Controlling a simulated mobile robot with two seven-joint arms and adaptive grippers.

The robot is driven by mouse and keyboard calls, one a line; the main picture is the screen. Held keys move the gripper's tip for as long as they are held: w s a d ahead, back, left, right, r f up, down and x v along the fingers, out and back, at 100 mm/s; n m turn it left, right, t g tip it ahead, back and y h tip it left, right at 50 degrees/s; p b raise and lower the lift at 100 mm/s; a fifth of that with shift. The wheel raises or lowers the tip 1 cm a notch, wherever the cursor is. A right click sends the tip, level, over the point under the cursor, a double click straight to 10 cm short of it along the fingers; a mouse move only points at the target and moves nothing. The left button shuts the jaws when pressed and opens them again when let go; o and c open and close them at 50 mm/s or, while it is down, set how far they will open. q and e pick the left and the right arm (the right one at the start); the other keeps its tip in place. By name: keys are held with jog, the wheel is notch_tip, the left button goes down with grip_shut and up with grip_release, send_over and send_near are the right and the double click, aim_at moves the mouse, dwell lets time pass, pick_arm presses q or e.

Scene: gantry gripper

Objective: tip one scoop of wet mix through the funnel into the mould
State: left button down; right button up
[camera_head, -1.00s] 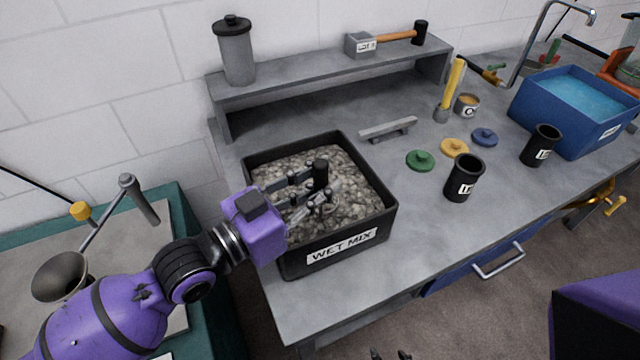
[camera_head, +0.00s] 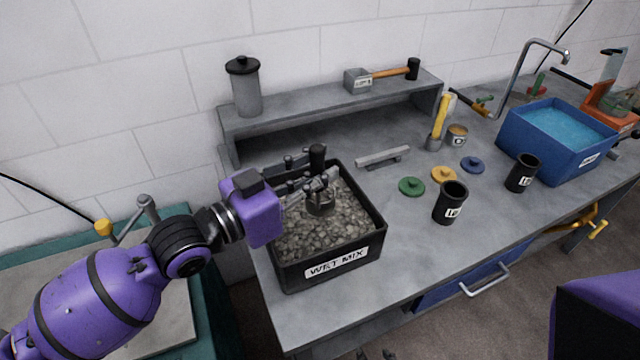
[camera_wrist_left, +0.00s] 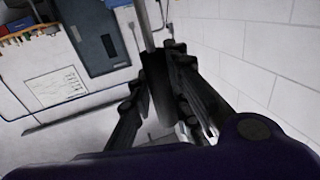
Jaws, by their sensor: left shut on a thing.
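My left gripper (camera_head: 312,182) is shut on the upright dark handle of a scoop (camera_head: 318,155). The scoop's small round dark cup (camera_head: 320,206) hangs below the fingers, over the grey gravelly mix in the black tub labelled WET MIX (camera_head: 372,245). I cannot tell what the cup holds or whether it touches the mix. In the left wrist view, the fingers close around the dark handle (camera_wrist_left: 157,85). The funnel is hidden behind my left arm. Two black cups (camera_head: 451,203) (camera_head: 522,173) stand upright on the bench; I cannot tell whether either is the mould. Small dark tips at the bottom edge may be my right gripper (camera_head: 375,355).
Green, yellow and blue lids (camera_head: 411,187) lie near the cups. A grey bar (camera_head: 383,157) lies behind the tub. A blue water basin (camera_head: 560,140) is at right.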

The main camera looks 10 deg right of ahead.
pick_arm(q)
jog(key=shift+w+a+r, duration=0.1)
jog(key=shift+w+r, duration=0.45)
jog(key=shift+r, duration=0.25)
jog(key=shift+w+a+r, duration=0.15)
jog(key=shift+w+r, duration=0.45)
jog(key=shift+r, duration=0.2)
jog(key=shift+w+a+r, duration=0.1)
jog(key=shift+w+r, duration=0.45)
jog(key=shift+r, duration=0.25)
